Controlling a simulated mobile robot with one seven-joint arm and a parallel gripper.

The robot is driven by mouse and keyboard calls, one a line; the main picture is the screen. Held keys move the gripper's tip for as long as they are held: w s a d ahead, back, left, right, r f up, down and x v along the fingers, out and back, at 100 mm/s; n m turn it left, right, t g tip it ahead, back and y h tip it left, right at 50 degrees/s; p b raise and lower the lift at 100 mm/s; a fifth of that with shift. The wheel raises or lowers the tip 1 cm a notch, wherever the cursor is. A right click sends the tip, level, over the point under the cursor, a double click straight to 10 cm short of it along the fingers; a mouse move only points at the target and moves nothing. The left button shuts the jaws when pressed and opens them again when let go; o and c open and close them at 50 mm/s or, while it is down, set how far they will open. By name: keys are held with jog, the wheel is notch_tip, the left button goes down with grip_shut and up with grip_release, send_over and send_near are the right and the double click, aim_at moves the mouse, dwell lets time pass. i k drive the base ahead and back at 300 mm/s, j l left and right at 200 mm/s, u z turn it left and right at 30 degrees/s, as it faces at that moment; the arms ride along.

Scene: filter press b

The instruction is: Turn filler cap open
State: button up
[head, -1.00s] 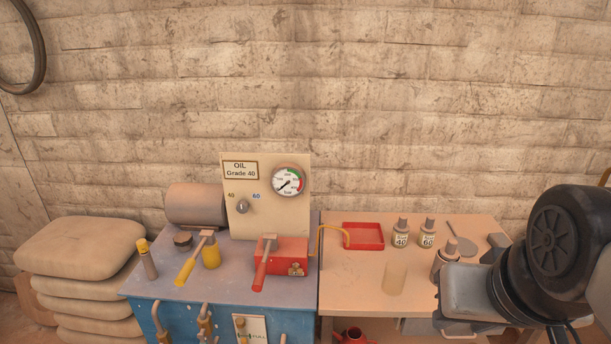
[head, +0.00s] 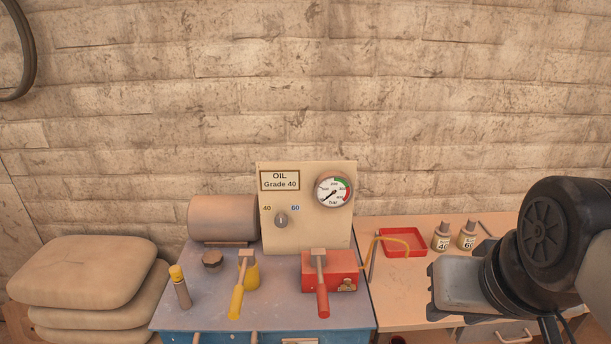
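No fingertips of my gripper show.
A yellow-capped tube (head: 181,288), a yellow-handled lever (head: 240,285) and a red-handled lever (head: 321,285) stand near the cap. Behind is the oil panel (head: 305,235) with a gauge. Sacks (head: 80,270) lie left; a red tray (head: 403,245) and bottles stand right.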

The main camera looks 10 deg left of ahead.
aim_at(212, 258)
jog(key=j, duration=0.75)
jog(key=i+j, duration=0.15)
jog(key=j, duration=1.4)
jog(key=i, duration=0.1)
